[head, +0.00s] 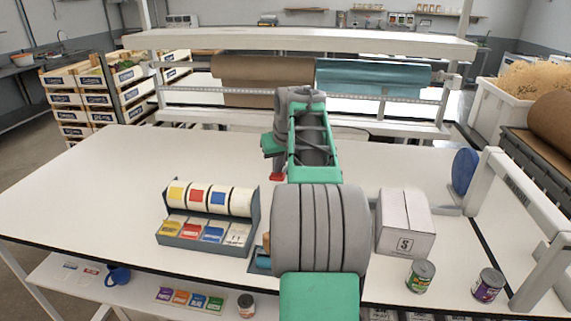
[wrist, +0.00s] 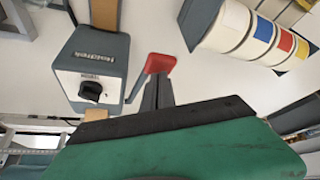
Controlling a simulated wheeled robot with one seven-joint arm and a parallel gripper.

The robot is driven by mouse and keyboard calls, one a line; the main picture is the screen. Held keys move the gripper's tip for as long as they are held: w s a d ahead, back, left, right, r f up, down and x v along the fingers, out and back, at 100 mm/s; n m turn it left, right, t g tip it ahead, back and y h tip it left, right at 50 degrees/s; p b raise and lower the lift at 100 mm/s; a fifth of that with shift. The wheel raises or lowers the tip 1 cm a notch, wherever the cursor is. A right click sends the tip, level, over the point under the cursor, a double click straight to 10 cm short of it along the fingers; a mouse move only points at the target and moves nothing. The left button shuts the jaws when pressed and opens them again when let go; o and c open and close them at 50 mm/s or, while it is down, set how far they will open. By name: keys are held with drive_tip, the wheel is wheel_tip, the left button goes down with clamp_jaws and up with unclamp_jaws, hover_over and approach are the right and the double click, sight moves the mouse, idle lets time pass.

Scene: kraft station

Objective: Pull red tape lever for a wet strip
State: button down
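The tape dispenser is a grey box (wrist: 93,72) with a white face and a black knob, at the left of the wrist view. A brown paper tape strip (wrist: 103,15) runs along it. The red lever end (wrist: 160,63) sits on a grey arm at the dispenser's side; a bit of red (head: 277,177) shows under my arm in the head view. My gripper (wrist: 157,80) has its two dark fingers close together, tips right at the red end. I cannot tell whether they pinch it or only meet it. My arm hides most of the dispenser in the head view.
A grey rack with label rolls (head: 208,197) stands left of my arm; it also shows in the wrist view (wrist: 230,30). A white carton (head: 404,223) and two cans (head: 420,276) are to the right. The left of the white table (head: 90,190) is clear.

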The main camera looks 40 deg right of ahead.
sight(279, 175)
drive_tip(key=shift+f+b, duration=1.7)
drive_tip(key=shift+f, duration=0.6)
drive_tip(key=shift+r, duration=0.1)
wheel_tip(279, 175, up, 12)
drive_tip(key=p, duration=1)
